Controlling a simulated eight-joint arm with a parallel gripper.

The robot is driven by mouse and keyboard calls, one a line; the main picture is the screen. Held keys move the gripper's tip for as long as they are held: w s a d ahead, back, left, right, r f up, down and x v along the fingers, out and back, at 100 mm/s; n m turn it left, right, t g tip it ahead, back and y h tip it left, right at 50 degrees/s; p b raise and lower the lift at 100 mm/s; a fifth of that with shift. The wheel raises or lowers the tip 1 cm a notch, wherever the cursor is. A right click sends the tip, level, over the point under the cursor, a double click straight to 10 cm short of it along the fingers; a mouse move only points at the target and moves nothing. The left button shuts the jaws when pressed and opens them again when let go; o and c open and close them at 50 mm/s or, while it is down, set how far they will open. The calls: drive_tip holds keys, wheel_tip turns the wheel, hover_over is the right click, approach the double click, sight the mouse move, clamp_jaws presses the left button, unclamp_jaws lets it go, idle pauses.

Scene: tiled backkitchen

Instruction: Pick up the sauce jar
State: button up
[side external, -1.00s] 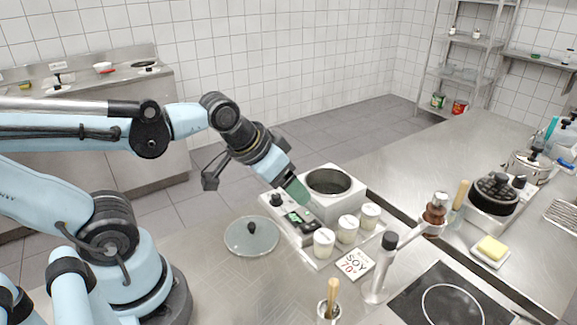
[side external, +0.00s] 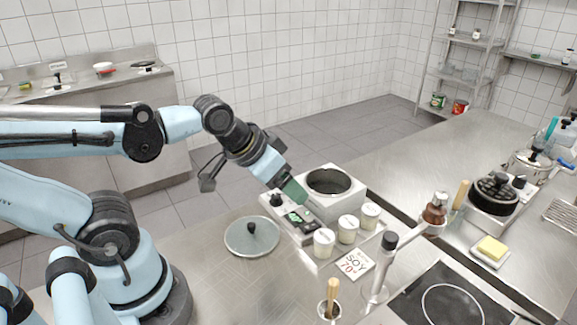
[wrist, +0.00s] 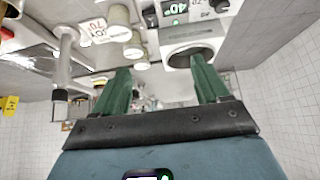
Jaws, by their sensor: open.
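I cannot tell which is the sauce jar. A card (side external: 355,264) reading "SOY 70°" lies in front of them. My gripper (side external: 296,192) has green fingers and hangs above the control panel, behind and left of the jars, apart from them. In the wrist view my gripper (wrist: 163,88) is open with nothing held, and jars (wrist: 133,48) show beyond its left finger.
The white warmer (side external: 333,203) with a round open well stands right beside my fingers. A glass lid (side external: 252,237) lies to the left. A tall tap-like post (side external: 382,268) stands right of the card. A hob (side external: 447,303) and butter dish (side external: 491,251) are at the right.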

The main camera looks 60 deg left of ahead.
drive_tip(key=shift+c, duration=0.2)
drive_tip(key=w+d+r+m+g, duration=0.1)
drive_tip(key=w+r+g, duration=0.15)
drive_tip(key=w, duration=0.25)
drive_tip(key=m+g, duration=0.4)
drive_tip(key=g, duration=0.1)
hover_over(370, 209)
wheel_tip(370, 209, down, 4)
drive_tip(key=f, duration=0.6)
drive_tip(key=shift+w+d, duration=0.1)
drive_tip(key=shift+w, duration=0.15)
drive_tip(key=shift+s+f, duration=0.15)
drive_tip(key=shift+f, duration=1.3)
drive_tip(key=shift+s+f, duration=0.1)
drive_tip(key=shift+f, duration=1.3)
drive_tip(key=shift+c, duration=0.3)
drive_tip(key=c, duration=1.1)
